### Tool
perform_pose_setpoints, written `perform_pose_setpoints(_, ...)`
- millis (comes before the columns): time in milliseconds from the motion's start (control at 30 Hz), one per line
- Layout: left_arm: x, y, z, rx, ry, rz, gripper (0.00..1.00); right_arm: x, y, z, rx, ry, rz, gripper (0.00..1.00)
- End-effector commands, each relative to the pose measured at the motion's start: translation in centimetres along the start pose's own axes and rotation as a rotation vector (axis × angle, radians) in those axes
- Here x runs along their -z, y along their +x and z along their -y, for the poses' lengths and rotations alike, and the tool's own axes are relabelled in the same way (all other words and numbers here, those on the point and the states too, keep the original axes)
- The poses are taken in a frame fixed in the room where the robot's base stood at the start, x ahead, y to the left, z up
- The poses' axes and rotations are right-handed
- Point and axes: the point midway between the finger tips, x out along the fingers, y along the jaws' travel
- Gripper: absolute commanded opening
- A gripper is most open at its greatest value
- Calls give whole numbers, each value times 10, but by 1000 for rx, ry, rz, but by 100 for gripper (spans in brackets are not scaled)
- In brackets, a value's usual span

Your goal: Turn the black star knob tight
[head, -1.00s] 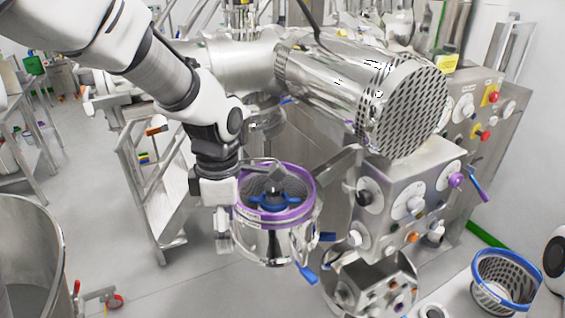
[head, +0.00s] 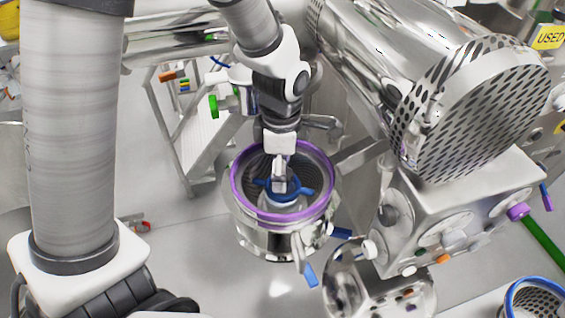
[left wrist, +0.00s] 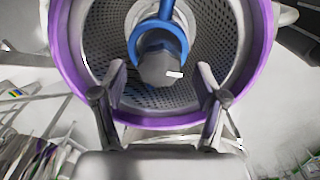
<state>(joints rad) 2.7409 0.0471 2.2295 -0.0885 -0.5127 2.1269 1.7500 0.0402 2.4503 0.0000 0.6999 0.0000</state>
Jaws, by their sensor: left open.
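The knob (left wrist: 160,67) shows in the left wrist view as a dark grey, faceted piece with a small white mark. It sits at the middle of a blue hub (left wrist: 178,38) inside a perforated metal bowl with a purple rim (left wrist: 262,60). My left gripper (left wrist: 162,84) is open. Its two fingers stand on either side of the knob's near end, with gaps visible. In the head view my left gripper (head: 280,180) points down into the bowl over the blue hub (head: 306,192) and hides most of the knob. My right gripper is not in view.
The purple rim (head: 235,190) surrounds my left gripper. A large cylinder with a perforated end (head: 490,110) and a control box (head: 450,215) stand close on the right. A blue-rimmed basket (head: 535,283) is at lower right. Floor is clear below the bowl.

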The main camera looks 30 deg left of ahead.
Motion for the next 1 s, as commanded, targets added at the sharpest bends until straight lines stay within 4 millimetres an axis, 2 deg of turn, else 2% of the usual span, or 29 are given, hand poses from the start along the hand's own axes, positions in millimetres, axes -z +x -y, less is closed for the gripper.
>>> perform_pose_setpoints(267, 0, 5, 0, -1, 0, 1, 73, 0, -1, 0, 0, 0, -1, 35)
perform_pose_setpoints(300, 0, 5, 0, 0, 0, 0, 59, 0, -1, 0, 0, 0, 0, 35)
perform_pose_setpoints(433, 0, 5, 0, 1, 0, 0, 13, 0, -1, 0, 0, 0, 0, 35)
perform_pose_setpoints(1000, 1, 6, 1, 4, 44, -2, 13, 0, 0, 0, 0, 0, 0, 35)
